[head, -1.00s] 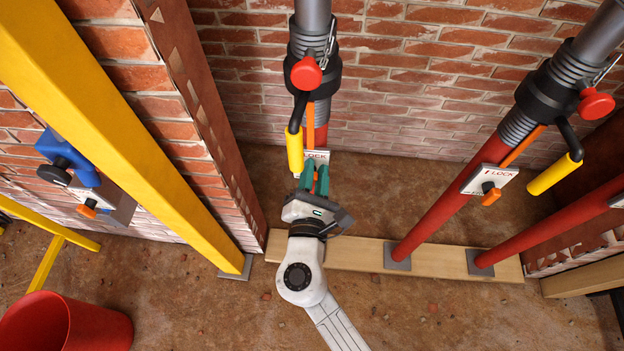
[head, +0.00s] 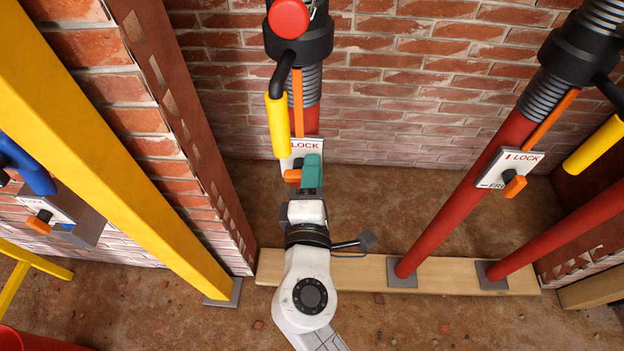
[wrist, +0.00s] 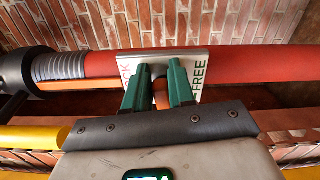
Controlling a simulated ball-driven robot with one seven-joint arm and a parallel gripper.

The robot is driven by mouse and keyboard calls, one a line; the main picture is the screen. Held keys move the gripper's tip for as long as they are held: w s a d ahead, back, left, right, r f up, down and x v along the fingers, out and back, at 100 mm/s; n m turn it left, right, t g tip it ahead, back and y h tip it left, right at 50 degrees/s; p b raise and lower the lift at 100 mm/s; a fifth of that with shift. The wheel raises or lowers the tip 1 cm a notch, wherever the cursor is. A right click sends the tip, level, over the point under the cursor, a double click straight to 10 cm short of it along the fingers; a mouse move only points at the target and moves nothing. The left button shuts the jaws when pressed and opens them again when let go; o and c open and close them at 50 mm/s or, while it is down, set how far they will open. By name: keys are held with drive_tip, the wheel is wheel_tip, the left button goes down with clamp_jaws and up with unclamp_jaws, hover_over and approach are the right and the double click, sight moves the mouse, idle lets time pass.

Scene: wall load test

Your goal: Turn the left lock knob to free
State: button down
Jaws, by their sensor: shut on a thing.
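The left red prop (head: 312,119) stands upright and carries a white plate (head: 308,146) marked LOCK. The plate's orange lock knob (head: 292,175) sits at its lower edge. My gripper (head: 309,164) is at this knob, with its green fingers in front of the plate. In the wrist view the fingers (wrist: 160,78) are closed on both sides of the orange knob (wrist: 161,95). The plate (wrist: 203,63) there shows FREE to the right of the fingers and part of LOCK to the left. The knob's exact pointing is partly hidden by the fingers.
A yellow handle (head: 278,125) hangs just above my gripper on the left. A second red prop (head: 468,190) with its own plate and orange knob (head: 514,186) stands to the right. A yellow beam (head: 110,145) slants on the left. A wooden plank (head: 440,272) lies on the floor.

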drive_tip(key=shift+f+m+b, duration=0.3)
drive_tip(key=shift+m+b, duration=0.3)
drive_tip(key=shift+m, duration=0.1)
drive_tip(key=c, duration=1)
unclamp_jaws()
drive_tip(key=shift+r, duration=0.1)
drive_tip(key=shift+c, duration=0.2)
drive_tip(key=s, duration=1)
drive_tip(key=shift+s+a, duration=0.15)
drive_tip(key=shift+s, duration=0.25)
